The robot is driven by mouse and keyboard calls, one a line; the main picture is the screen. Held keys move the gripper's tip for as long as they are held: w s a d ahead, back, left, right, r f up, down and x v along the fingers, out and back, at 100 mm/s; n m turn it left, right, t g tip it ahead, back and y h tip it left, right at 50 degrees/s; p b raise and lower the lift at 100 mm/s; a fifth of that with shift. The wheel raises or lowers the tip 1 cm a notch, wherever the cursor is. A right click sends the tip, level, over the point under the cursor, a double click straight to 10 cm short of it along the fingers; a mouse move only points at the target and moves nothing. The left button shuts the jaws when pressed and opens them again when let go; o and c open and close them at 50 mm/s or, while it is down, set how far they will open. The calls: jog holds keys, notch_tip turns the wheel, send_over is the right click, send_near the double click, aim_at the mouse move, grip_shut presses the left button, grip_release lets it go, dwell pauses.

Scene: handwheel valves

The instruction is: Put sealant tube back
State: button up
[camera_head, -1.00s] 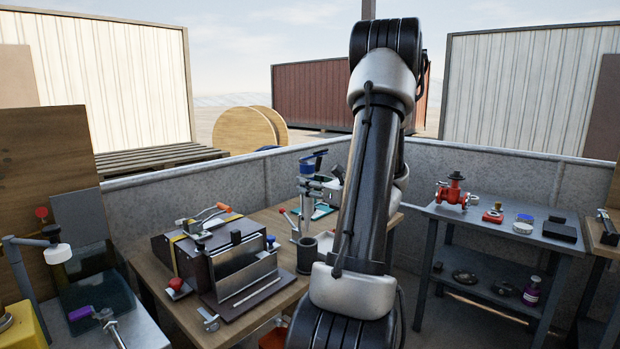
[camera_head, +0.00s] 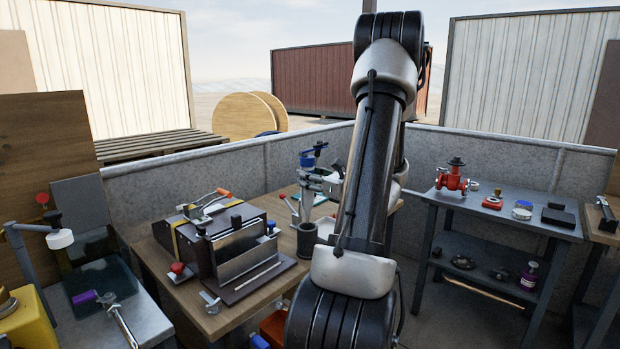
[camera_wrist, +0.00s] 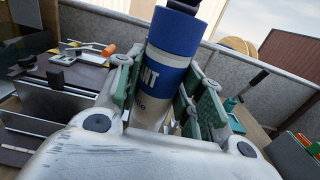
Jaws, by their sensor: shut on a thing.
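My gripper (camera_wrist: 165,100) is shut on the sealant tube (camera_wrist: 172,50), a white tube with a broad blue band and white lettering. In the wrist view it stands between the green-padded fingers, with its dark tip cut off by the top edge. In the head view my gripper (camera_head: 318,176) shows partly beside my arm, above the back of the wooden bench. The tube's blue part (camera_head: 307,161) shows there, with a pale length below it. A dark round cup (camera_head: 307,240) stands directly below; I cannot tell whether the tube's lower end is inside its rim.
A dark box-like fixture (camera_head: 240,250) with a metal plate and clamps fills the bench left of the cup. A grey shelf table (camera_head: 480,212) with a red valve (camera_head: 453,178) stands at right. A low grey wall runs behind.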

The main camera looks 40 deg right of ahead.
jog(key=shift+f, duration=5.55)
jog(key=o, duration=1.9)
jog(key=s, duration=1)
jog(key=shift+d, duration=0.4)
jog(key=s, duration=1.2)
jog(key=shift+d, duration=0.45)
